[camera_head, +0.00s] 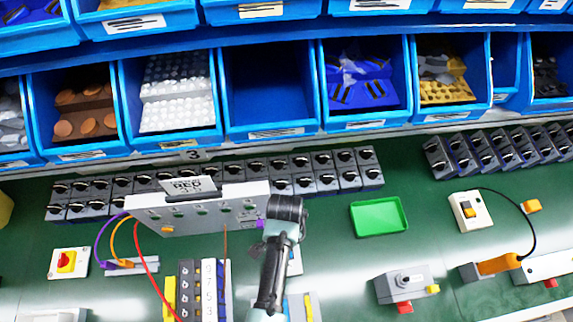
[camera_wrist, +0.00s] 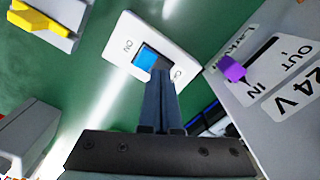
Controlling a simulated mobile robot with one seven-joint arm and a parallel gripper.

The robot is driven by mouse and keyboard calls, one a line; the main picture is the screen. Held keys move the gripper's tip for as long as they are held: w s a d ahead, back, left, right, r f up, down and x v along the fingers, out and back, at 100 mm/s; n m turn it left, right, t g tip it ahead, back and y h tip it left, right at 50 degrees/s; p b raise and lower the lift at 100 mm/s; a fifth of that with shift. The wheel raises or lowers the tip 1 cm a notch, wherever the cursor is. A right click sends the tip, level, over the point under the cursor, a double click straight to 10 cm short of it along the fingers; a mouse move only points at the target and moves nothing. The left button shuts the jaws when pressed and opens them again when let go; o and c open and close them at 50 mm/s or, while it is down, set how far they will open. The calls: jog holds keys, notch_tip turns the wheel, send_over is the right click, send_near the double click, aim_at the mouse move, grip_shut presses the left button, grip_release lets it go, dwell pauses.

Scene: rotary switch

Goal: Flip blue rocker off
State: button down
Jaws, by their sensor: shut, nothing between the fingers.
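The blue rocker (camera_wrist: 149,58) sits in a white plate (camera_wrist: 187,42) on the green surface in the wrist view. "ON" is printed at the plate's left end. The label at the other end is partly hidden by my fingers. My gripper (camera_wrist: 159,74) is shut and empty, its fingertips at the rocker's lower right part, overlapping it in the picture. I cannot tell whether they touch it. In the head view a piece of a white plate (camera_head: 296,262) shows beside my arm; the rocker and my fingertips are hidden there.
A grey box (camera_head: 195,218) with a purple plug (camera_wrist: 232,69) stands close to the right of the plate in the wrist view. A yellow-handled switch (camera_wrist: 42,18) is at upper left. A green tray (camera_head: 379,217) lies right of my arm. Blue bins line the back.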

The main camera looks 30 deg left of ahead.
jog(key=shift+r+p, duration=2.7)
jog(key=shift+r, duration=0.25)
